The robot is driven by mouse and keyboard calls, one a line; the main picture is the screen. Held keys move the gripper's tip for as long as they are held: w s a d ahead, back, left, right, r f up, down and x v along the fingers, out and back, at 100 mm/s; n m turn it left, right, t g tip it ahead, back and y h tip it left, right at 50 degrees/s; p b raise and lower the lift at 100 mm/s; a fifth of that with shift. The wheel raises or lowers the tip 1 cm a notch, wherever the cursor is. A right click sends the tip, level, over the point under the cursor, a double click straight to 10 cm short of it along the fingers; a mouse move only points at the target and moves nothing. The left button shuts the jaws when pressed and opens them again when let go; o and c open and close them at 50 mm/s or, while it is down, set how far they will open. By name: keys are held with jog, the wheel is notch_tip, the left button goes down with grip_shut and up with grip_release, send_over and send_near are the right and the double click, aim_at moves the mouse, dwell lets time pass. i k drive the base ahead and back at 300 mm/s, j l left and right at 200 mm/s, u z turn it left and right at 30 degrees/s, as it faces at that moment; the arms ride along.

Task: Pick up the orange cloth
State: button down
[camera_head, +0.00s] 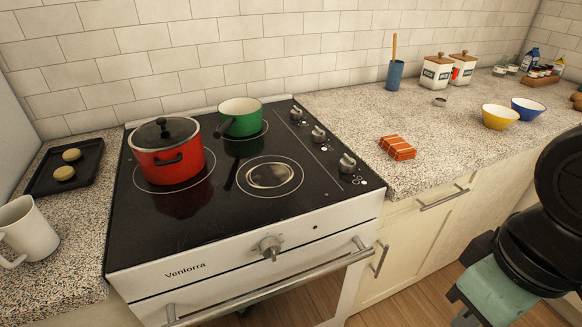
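The orange cloth (397,147), folded into a small block with pale stripes, lies on the speckled countertop just right of the stove. Nothing covers it and nothing touches it. My gripper (488,292) shows only in part at the lower right, as a teal and black end below my black arm. It is apart from the cloth, lower in the picture and to the right, in front of the cabinets. Its fingers are cut off by the bottom edge, so I cannot see whether they are open or shut.
A stove (200,235) holds a red lidded pot (168,160) and a green pot (240,118). Yellow (499,117) and blue (529,109) bowls stand right of the cloth. A blue utensil cup (395,76) and canisters (437,72) stand behind. Counter around the cloth is clear.

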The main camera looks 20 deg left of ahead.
aim_at(399, 150)
jog(key=i+l+u, duration=0.35)
jog(key=i, duration=0.2)
jog(key=i+l+u, duration=0.3)
jog(key=i+l, duration=0.2)
